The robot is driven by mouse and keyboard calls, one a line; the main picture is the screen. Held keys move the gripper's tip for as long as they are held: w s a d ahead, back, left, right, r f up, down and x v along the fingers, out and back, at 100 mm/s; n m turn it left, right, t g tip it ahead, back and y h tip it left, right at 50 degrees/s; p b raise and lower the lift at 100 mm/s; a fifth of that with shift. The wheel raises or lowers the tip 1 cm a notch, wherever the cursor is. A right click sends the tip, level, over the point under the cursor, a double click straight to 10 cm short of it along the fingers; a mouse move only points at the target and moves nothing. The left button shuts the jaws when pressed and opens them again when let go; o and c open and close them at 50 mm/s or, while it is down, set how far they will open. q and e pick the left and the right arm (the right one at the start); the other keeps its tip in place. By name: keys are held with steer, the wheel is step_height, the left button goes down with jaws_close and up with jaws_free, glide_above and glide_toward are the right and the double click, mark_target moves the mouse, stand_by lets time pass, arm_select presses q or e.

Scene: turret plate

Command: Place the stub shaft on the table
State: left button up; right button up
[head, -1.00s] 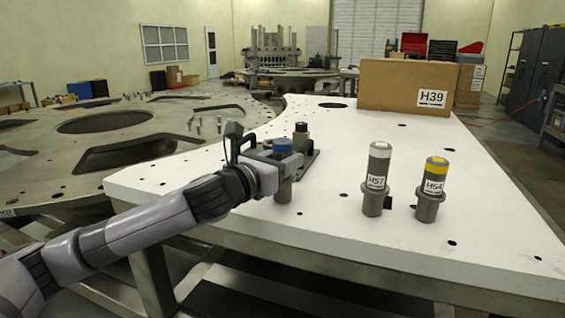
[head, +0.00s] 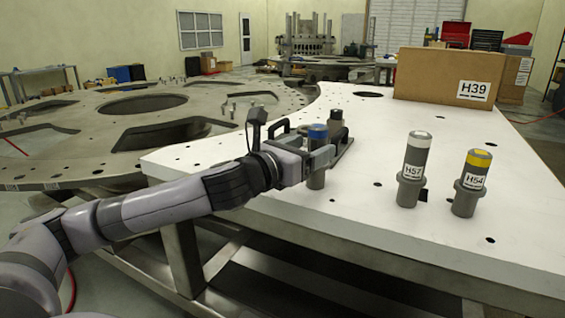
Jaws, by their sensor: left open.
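A grey stub shaft with a blue top (head: 317,132) stands upright on the white table (head: 262,197), near its left front edge. My left gripper (head: 324,155) is at this shaft, its jaws open around it, and hides part of its middle. The shaft's lower end shows below the jaws and appears to rest on the tabletop. Whether the fingers touch it I cannot tell. A grey shaft with a white top labelled H57 (head: 412,170) and one with a yellow top labelled H54 (head: 470,184) stand to the right. My right gripper is not in view.
A cardboard box labelled H39 (head: 440,78) sits at the table's back. A large turret plate with cutouts (head: 80,140) lies to the left. The tabletop between the gripper and H57 is clear.

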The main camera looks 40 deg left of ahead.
mark_target(310, 148)
arm_select(q)
steer(key=s, duration=0.1)
steer(key=s+b, duration=0.1)
steer(key=s, duration=0.2)
steer(key=shift+a+f, duration=0.15)
steer(key=shift+a, duration=0.1)
steer(key=shift+s+d+b, duration=0.15)
steer(key=shift+s+b, duration=2.15)
steer(key=shift+s, duration=0.1)
